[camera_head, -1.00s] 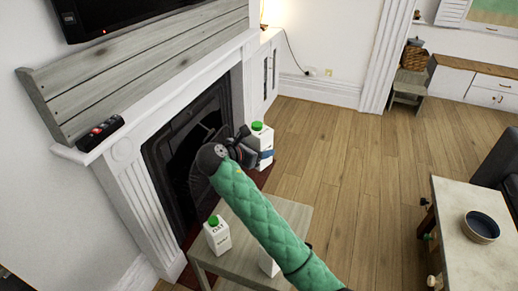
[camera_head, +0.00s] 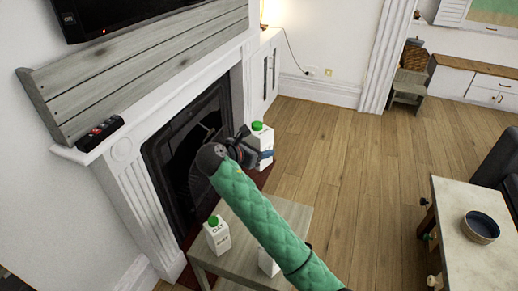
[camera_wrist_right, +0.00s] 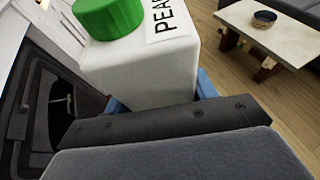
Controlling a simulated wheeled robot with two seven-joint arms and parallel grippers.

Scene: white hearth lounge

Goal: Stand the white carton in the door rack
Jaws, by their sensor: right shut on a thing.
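A white carton with a green cap (camera_head: 264,139) is upright beyond my right wrist, in front of the fireplace. My right gripper (camera_head: 257,155) is shut on it, with blue finger pads at its sides. In the right wrist view the carton (camera_wrist_right: 140,66) fills the upper middle, with a label partly reading "PEA". Its base is hidden, so I cannot tell whether it touches a surface. Another white carton (camera_head: 217,236), marked "OAT", stands on the small grey table (camera_head: 238,262). A third (camera_head: 268,263) is mostly behind my right arm. I see no door rack. My left gripper is out of view.
A pale table with a dark bowl (camera_head: 481,227) stands at the right. The wooden floor (camera_head: 345,165) between is clear.

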